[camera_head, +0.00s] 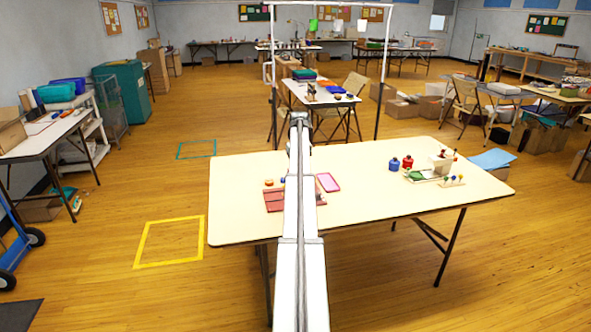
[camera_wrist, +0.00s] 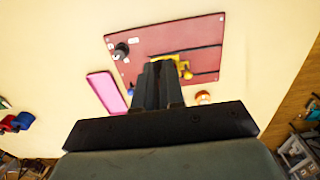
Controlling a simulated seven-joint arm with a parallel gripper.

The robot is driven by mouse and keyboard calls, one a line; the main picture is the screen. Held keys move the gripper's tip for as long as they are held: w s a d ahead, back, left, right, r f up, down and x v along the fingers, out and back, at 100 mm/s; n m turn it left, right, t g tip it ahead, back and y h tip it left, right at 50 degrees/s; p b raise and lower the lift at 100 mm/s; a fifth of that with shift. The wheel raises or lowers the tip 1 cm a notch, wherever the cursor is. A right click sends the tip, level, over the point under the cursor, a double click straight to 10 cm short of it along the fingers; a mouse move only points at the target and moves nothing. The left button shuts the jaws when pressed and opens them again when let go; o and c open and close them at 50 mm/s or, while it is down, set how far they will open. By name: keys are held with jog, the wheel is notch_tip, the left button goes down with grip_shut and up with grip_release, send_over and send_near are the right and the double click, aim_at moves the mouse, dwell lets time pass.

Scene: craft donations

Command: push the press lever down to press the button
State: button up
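A dark red board (camera_wrist: 190,38) lies on the cream table and also shows in the head view (camera_head: 274,206). It carries dark grooves, a yellow part (camera_wrist: 184,68) and a dark round knob (camera_wrist: 121,50). A small orange-and-white round piece (camera_wrist: 203,97) sits by the board's edge; I cannot tell whether it is the button. No press lever can be made out for certain. My gripper (camera_wrist: 160,66) is over the board, its dark fingers close together and seemingly empty. The fingers hide part of the board and of the yellow part. In the head view my arm covers the board's middle.
A pink tray (camera_head: 328,182) lies beside the board. The table (camera_head: 400,205) between is clear.

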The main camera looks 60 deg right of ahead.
jog(key=shift+r, duration=3.15)
jog(key=shift+f, duration=0.1)
